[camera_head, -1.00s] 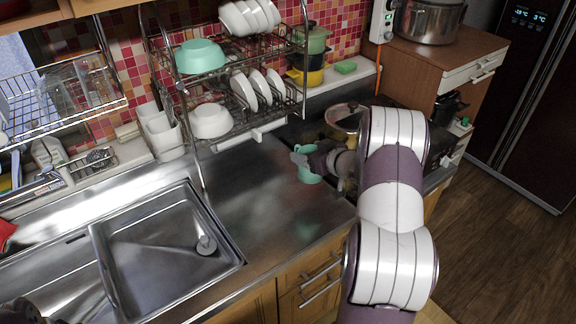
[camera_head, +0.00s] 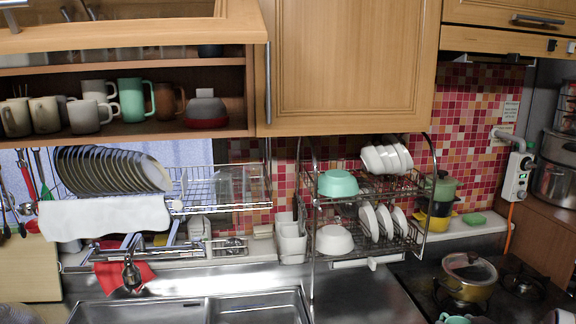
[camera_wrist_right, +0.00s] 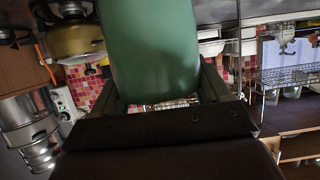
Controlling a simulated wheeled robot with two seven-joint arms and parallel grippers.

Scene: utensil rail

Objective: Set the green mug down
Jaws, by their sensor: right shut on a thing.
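The green mug (camera_wrist_right: 150,45) fills the upper middle of the right wrist view, between the two fingers of my right gripper (camera_wrist_right: 160,92), which is shut on it. In the head view only a small part of the green mug (camera_head: 455,319) shows at the bottom edge, right of centre, in front of the stove. The gripper's fingers are cut off there. I cannot tell whether the mug's base touches a surface. Another green mug (camera_head: 130,98) stands on the open cabinet shelf. My left gripper is not in view.
A lidded pot (camera_head: 470,280) stands on the stove close behind the held mug. The metal counter (camera_head: 362,298) left of the stove looks bare. A two-tier dish rack (camera_head: 365,195) with bowls and plates stands behind it, and the sink (camera_head: 250,308) lies left.

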